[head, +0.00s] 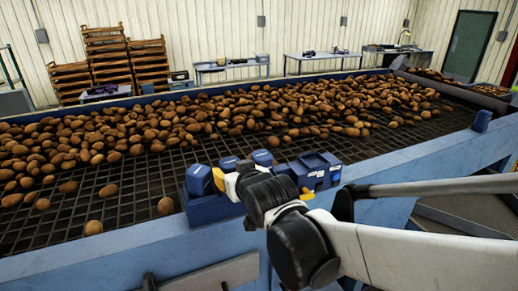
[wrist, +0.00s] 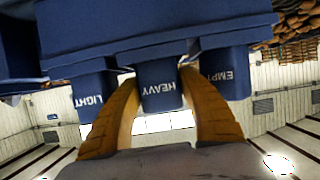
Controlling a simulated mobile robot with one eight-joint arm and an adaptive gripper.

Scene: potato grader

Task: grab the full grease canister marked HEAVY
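In the wrist view the blue canister marked HEAVY (wrist: 160,88) is the middle of a row. A blue canister marked LIGHT (wrist: 92,98) is on its left and one marked EMPTY (wrist: 226,74) on its right. The row meets a wide blue body (wrist: 150,32) across the top of the picture. My gripper (wrist: 160,78) has one tan finger on each side of the HEAVY canister, very close to its sides. I cannot tell whether they press on it. In the head view my gripper (head: 240,175) is among the blue canisters; their labels are unreadable there.
A blue box-shaped item (head: 320,170) stands right of the canisters, close to my wrist. The blue grader frame (head: 140,252) runs along the front. Many potatoes (head: 300,108) cover the mesh behind. Workbenches (head: 232,68) and stacked wooden crates (head: 105,62) stand at the far wall.

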